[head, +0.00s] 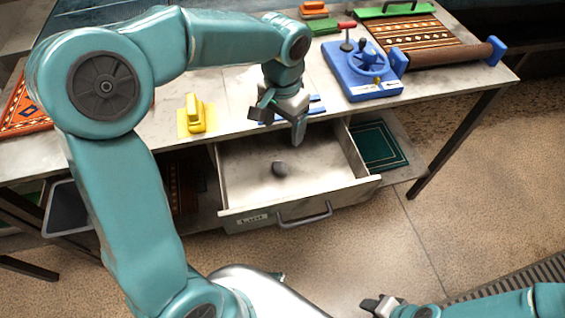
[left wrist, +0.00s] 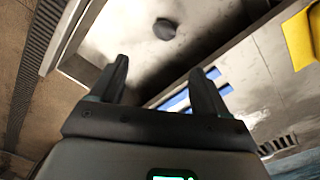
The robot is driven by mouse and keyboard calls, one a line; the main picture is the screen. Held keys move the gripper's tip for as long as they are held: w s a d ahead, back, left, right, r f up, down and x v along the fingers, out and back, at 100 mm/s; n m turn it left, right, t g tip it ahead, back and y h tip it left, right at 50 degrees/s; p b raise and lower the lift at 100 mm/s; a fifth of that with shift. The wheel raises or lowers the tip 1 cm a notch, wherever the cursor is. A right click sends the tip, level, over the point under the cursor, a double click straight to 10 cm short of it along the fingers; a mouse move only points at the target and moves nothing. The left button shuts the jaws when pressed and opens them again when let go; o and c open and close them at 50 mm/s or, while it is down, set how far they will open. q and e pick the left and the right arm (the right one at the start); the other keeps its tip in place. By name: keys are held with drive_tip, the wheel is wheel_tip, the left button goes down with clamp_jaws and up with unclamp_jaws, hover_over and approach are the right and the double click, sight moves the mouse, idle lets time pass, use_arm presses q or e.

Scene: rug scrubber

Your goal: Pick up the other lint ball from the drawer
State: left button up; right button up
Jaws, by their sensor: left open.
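One dark grey lint ball (head: 279,168) lies on the bare floor of the open drawer (head: 325,165), whose front carries a "Lint" label. The left wrist view also shows the lint ball (left wrist: 164,29) in the drawer (left wrist: 205,22), beyond the fingertips. My left gripper (head: 277,126) is open and empty, above the back of the drawer and apart from the ball. Its two spread fingers show in the left wrist view (left wrist: 160,68). My right gripper (head: 383,305) is at the bottom edge of the head view, away from the drawer; its jaw opening is unclear.
The tabletop above the drawer holds a yellow block (head: 195,114), a blue device (head: 362,75) with a red-handled lever, and a partly rolled patterned rug (head: 420,35). A dark green mat (head: 378,147) lies on the lower shelf. The floor in front is clear.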

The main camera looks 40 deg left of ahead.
use_arm(q)
drive_tip(key=b, duration=0.1)
hover_over(280, 165)
drive_tip(key=f, duration=1.1)
drive_tip(key=shift+d+f, duration=0.2)
drive_tip(key=shift+d, duration=0.1)
drive_tip(key=f, duration=0.4)
drive_tip(key=shift+a, duration=0.35)
drive_tip(key=shift+f, duration=0.45)
drive_tip(key=c, duration=1)
drive_tip(key=shift+c, duration=0.3)
